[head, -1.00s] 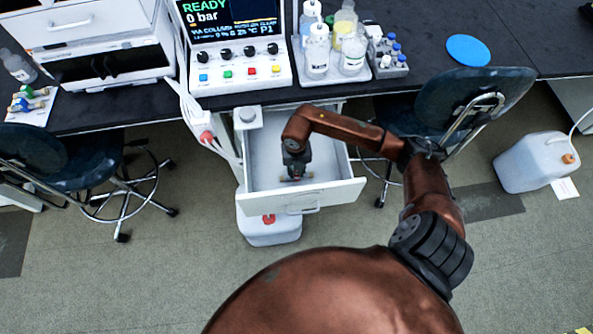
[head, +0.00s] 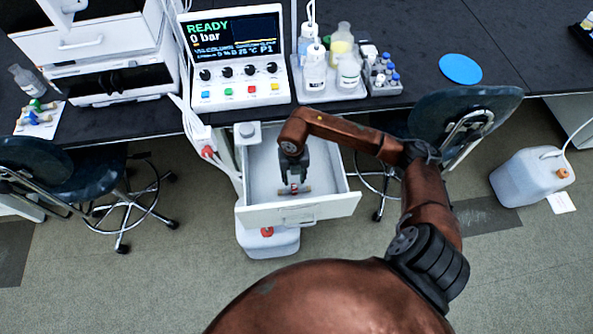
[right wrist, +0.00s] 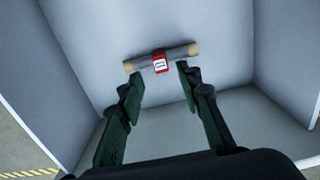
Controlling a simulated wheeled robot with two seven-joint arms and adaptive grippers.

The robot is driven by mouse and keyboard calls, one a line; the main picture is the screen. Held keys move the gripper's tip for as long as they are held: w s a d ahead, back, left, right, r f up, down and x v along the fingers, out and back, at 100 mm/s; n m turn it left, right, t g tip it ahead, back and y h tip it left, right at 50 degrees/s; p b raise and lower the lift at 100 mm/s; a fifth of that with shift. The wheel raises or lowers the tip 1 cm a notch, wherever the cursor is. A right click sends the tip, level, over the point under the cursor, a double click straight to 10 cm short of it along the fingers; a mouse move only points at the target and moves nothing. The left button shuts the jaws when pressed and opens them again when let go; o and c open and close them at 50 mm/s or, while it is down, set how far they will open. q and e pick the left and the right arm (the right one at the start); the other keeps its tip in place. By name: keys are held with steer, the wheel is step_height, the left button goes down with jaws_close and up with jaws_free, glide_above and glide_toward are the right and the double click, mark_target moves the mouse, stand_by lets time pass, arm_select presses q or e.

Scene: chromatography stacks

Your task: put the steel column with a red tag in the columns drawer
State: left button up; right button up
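The steel column with a red tag (head: 303,190) lies in the open white drawer (head: 341,206). In the right wrist view the column (right wrist: 178,53) lies flat on the drawer floor, with tan ends and the red tag around its middle. My right gripper (head: 294,182) reaches down into the drawer, just above and behind the column. In the right wrist view its fingers (right wrist: 156,80) are spread apart with nothing between the tips, and the column is just beyond them. My left gripper is not in view.
The instrument with a READY screen (head: 236,65) stands on the black bench above the drawer. A tray of bottles (head: 327,92) is to its right. Columns with coloured ends (head: 36,117) lie on a white sheet at left. Chairs flank the drawer; a white jug (head: 268,242) stands below.

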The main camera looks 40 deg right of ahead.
mark_target(294, 186)
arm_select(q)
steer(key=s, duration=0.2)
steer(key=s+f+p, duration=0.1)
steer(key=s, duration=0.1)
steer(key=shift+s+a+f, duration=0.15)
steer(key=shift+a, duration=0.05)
arm_select(e)
step_height(294, 186, up, 6)
steer(key=shift+f, duration=0.15)
